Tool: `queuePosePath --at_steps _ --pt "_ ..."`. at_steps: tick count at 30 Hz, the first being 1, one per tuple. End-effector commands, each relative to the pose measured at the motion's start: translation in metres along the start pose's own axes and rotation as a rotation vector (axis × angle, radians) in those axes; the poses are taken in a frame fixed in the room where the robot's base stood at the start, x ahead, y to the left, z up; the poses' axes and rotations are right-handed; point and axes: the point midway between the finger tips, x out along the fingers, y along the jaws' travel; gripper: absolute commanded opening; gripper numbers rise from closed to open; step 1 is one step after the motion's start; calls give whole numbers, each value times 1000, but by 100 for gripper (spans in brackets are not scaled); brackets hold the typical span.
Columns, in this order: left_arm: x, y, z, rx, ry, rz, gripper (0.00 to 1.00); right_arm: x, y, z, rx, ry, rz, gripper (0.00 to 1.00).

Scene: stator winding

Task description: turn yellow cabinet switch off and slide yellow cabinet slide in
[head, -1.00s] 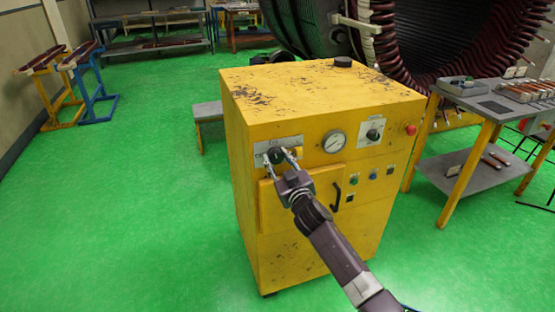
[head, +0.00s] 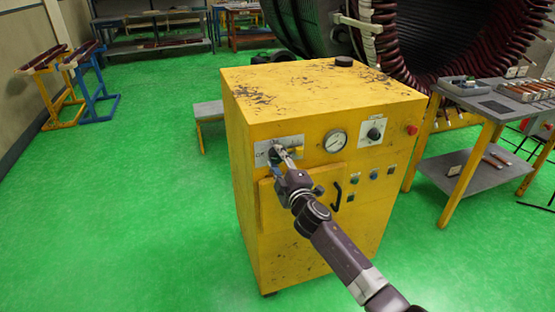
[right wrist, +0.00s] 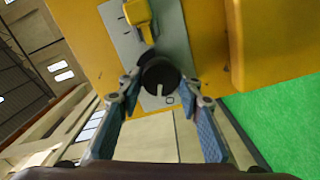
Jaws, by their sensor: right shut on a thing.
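The yellow cabinet (head: 290,110) stands upright in the middle of the head view. Its black round switch knob (right wrist: 160,76) sits on a grey plate (right wrist: 178,35) and bears a white mark pointing toward the "O" label. In the head view my right gripper mostly hides the knob. My right gripper (head: 281,151) is shut on the knob, with one finger on each side of it in the right wrist view (right wrist: 160,88). A yellow lever-like piece (right wrist: 138,14) is on the same plate beside the knob. My left gripper is out of view.
The cabinet front also has a gauge (head: 335,141), a second black knob (head: 374,134), a red button (head: 412,130) and a black handle (head: 337,195) on a raised panel. A grey worktable (head: 497,103) stands at the right.

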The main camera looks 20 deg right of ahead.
Motion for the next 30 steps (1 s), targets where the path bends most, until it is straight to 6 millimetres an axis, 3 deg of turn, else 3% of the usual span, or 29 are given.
queuePosePath --at_steps 15,30 --pt "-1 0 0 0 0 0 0 0 -2 0 -323 1 -1 9" --pt "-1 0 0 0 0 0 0 0 -3 0 -377 2 -1 9"
